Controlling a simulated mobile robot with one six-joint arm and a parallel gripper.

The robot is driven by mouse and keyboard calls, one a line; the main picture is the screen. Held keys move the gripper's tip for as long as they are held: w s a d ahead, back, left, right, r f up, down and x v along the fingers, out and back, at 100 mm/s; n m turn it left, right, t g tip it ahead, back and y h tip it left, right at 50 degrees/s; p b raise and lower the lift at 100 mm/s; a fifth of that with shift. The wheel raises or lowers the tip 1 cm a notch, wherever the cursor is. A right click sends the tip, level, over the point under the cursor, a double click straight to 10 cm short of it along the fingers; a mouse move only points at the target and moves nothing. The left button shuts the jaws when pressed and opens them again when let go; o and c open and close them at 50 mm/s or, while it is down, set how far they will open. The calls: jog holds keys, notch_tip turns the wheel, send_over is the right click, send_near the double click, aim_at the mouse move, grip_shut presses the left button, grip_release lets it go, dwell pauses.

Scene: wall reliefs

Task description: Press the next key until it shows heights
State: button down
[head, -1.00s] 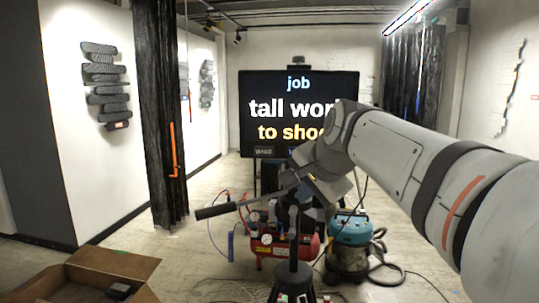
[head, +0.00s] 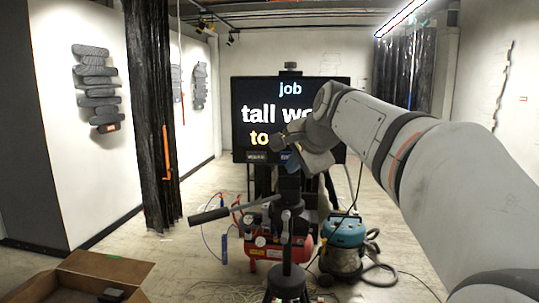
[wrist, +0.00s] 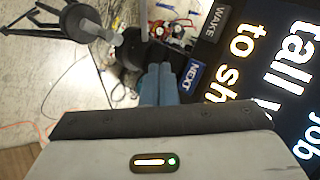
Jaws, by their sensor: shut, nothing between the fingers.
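A black screen (head: 245,90) stands in the middle of the head view. In the wrist view the screen (wrist: 265,100) appears turned, with "to sh…" visible. A blue NEXT key (wrist: 192,77) and a dark WAKE key (wrist: 214,20) sit along its lower edge; the WAKE key (head: 257,156) also shows in the head view. My gripper (wrist: 158,68) is shut and empty, its blue fingers beside the NEXT key in the picture. I cannot tell whether they touch it.
A black tripod (head: 287,270) with a long handle, a red compressor (head: 262,248) and a teal vacuum (head: 345,232) stand before the screen, with hoses and cables on the floor. An open cardboard box (head: 80,280) is at lower left. The left-hand floor is mostly clear.

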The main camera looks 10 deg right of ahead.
jog(key=shift+w+d+p, duration=0.2)
jog(key=shift+w+p, duration=0.25)
jog(key=shift+w, duration=0.8)
jog(key=shift+w+d+p, duration=0.2)
jog(key=shift+w+p, duration=0.2)
jog(key=shift+w, duration=0.8)
jog(key=shift+w+d+p, duration=0.1)
jog(key=shift+w+p, duration=0.2)
jog(key=shift+w, duration=0.15)
jog(key=shift+w, duration=0.4)
dwell(0.8)
jog(key=shift+s, duration=0.85)
